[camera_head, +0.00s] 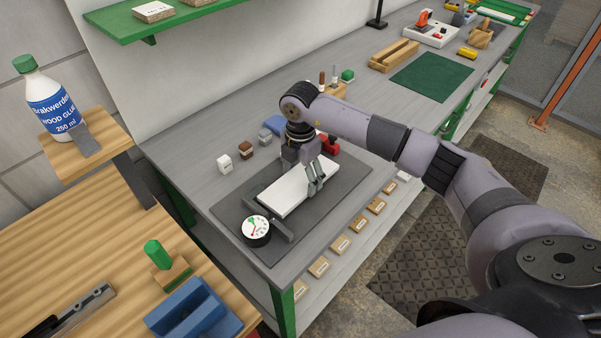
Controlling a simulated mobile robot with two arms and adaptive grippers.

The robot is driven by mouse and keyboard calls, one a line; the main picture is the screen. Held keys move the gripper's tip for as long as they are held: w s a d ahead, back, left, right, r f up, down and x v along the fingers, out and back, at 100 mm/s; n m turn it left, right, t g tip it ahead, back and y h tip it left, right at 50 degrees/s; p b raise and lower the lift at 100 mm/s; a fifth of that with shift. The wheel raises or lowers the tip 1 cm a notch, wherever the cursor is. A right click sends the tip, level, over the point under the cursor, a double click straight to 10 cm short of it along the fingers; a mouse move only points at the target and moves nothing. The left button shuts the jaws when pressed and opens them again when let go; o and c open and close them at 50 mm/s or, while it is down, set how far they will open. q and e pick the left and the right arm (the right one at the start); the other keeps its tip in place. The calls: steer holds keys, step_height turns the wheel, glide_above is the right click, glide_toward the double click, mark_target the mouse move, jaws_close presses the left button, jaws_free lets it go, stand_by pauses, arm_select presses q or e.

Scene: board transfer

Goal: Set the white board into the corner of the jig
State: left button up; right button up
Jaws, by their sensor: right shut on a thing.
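The white board (283,193) lies flat or nearly flat over a dark grey plate on the grey workbench. I cannot tell whether it touches the plate. My right gripper (314,182) is at the board's right end, shut on it. A dark grey bar (281,229) stands at the near edge of the plate, close to the board's near end, and looks like part of the jig. The jig's corner is not clear to see. My left gripper is not in view.
A round dial gauge (256,231) stands by the bar. White (224,163) and brown (245,150) blocks sit left of the plate. A red object (330,144) is behind my gripper. A green mat (431,77) lies further back. A glue bottle (45,100) stands on a wooden shelf at left.

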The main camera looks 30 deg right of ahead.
steer(key=shift+s+f, duration=0.1)
steer(key=shift+f, duration=0.5)
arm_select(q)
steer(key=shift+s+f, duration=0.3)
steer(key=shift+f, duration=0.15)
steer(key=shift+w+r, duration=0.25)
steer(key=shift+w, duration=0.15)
arm_select(e)
steer(key=shift+s+a, duration=0.2)
steer(key=shift+a, duration=0.45)
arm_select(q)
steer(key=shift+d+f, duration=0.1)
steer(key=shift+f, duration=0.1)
arm_select(e)
steer(key=shift+w+a+f, duration=0.1)
steer(key=shift+w+a, duration=0.05)
steer(key=shift+w, duration=0.15)
steer(key=shift+s+a, duration=0.1)
steer(key=shift+a, duration=0.1)
stand_by(0.5)
steer(key=o, duration=1.3)
steer(key=shift+a, duration=0.25)
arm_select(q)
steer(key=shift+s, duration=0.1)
arm_select(e)
steer(key=shift+o, duration=0.5)
steer(key=shift+d, duration=0.35)
